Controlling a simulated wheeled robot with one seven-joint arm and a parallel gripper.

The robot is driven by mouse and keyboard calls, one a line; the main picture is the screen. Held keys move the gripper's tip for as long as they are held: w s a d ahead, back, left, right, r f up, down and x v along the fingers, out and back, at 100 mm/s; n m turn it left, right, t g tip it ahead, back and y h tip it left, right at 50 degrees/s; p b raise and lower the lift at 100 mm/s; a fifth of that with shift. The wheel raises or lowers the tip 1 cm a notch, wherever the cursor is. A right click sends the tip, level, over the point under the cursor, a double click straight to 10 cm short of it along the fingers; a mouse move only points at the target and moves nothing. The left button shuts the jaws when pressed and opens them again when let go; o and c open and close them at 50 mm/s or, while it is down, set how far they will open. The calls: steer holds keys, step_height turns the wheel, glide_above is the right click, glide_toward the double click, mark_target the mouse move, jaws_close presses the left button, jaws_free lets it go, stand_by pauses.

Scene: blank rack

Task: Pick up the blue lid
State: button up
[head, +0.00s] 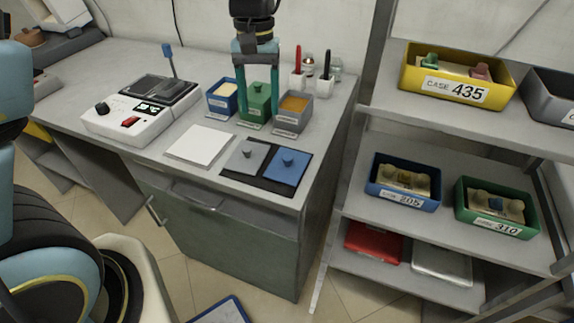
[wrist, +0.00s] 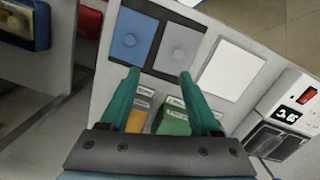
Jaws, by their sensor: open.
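The blue lid (head: 287,164) is a flat square plate with a small round knob. It lies on the right half of a dark mat (head: 259,184) at the desk's front edge. A similar grey lid (head: 246,158) lies to its left. In the wrist view the blue lid (wrist: 133,38) is at the upper left, beyond the fingertips. My gripper (head: 258,112) has teal fingers and points down over the green box (head: 257,103), behind the lids. Its fingers stand apart, and it also shows open in the wrist view (wrist: 160,76). It is clear of the blue lid.
An open blue box (head: 222,107) and a grey box with orange contents (head: 292,122) flank the green box. A white pad (head: 200,145) and a white device (head: 130,124) lie left. Cups with red and black items (head: 298,82) stand behind. A shelf rack (head: 450,120) with labelled cases stands right.

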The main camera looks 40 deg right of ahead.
steer(key=m, duration=0.1)
glide_toward(288, 157)
steer(key=f, duration=0.3)
steer(key=shift+w+d+p, duration=0.2)
steer(key=shift+w+p, duration=0.1)
steer(key=shift+s+a+f+p, duration=0.15)
steer(key=shift+s+f+p, duration=0.1)
steer(key=shift+f, duration=0.7)
steer(key=shift+s+a+f+p, duration=0.1)
steer(key=shift+a+f+p, duration=0.15)
steer(key=shift+f, duration=0.65)
steer(key=shift+s+a+f+p, duration=0.1)
steer(key=shift+s+f+p, duration=0.15)
steer(key=shift+f, duration=0.7)
jaws_close()
